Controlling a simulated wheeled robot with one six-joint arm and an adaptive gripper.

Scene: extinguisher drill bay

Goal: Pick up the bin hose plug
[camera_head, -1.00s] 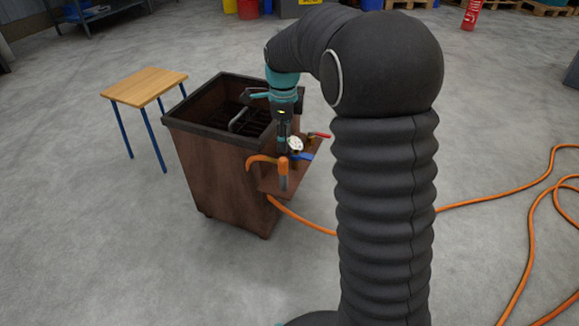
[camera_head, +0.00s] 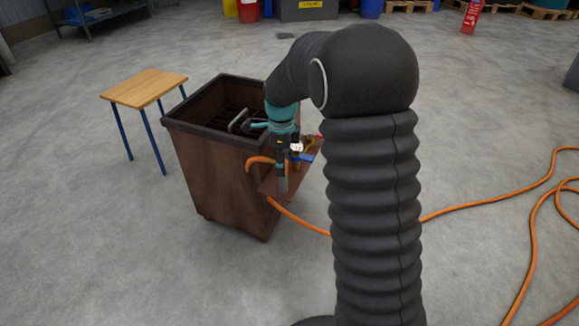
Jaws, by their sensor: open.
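The bin hose plug is at the end of the short orange hose (camera_head: 260,161), which arches over a small brown shelf (camera_head: 273,188) on the side of the brown bin. The plug itself is mostly hidden by my gripper. My gripper (camera_head: 282,177) points down below its teal wrist and is open. It is right at the hose end; whether its fingers touch the plug I cannot tell. The brown bin (camera_head: 222,174) stands on the floor with a dark rim and dark grates inside.
A gauge and a blue lever (camera_head: 303,158) sit on the shelf just right of my gripper. A small wooden table (camera_head: 144,88) with blue legs stands left of the bin. A long orange hose (camera_head: 490,200) lies on the floor at right.

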